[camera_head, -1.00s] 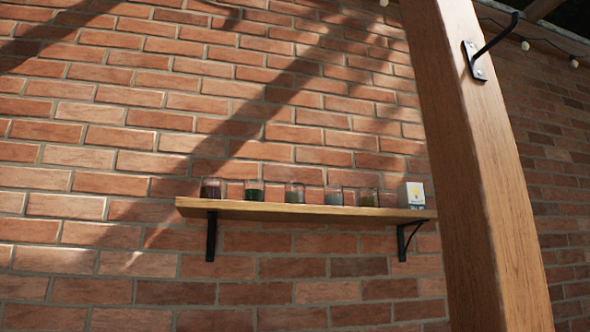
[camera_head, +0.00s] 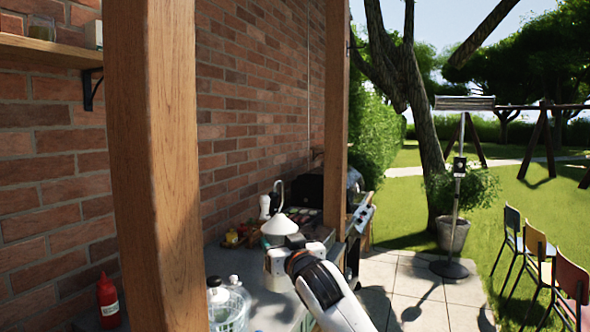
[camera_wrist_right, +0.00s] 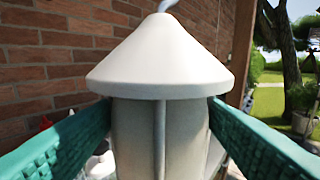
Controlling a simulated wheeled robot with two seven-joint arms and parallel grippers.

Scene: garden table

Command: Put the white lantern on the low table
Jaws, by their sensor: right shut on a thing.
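The white lantern (camera_head: 278,226) has a cone-shaped roof and a curved handle on top. It is upright in front of my right gripper (camera_head: 283,252) above the stone counter in the head view. In the right wrist view the lantern (camera_wrist_right: 160,60) fills the middle, and the teal fingers of my right gripper (camera_wrist_right: 160,116) press on both sides of its body just under the roof. The lantern's base is hidden in both views. My left gripper is not in view. I see no low table in these frames.
A wooden post (camera_head: 158,170) stands close on the left. The paving between is clear.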

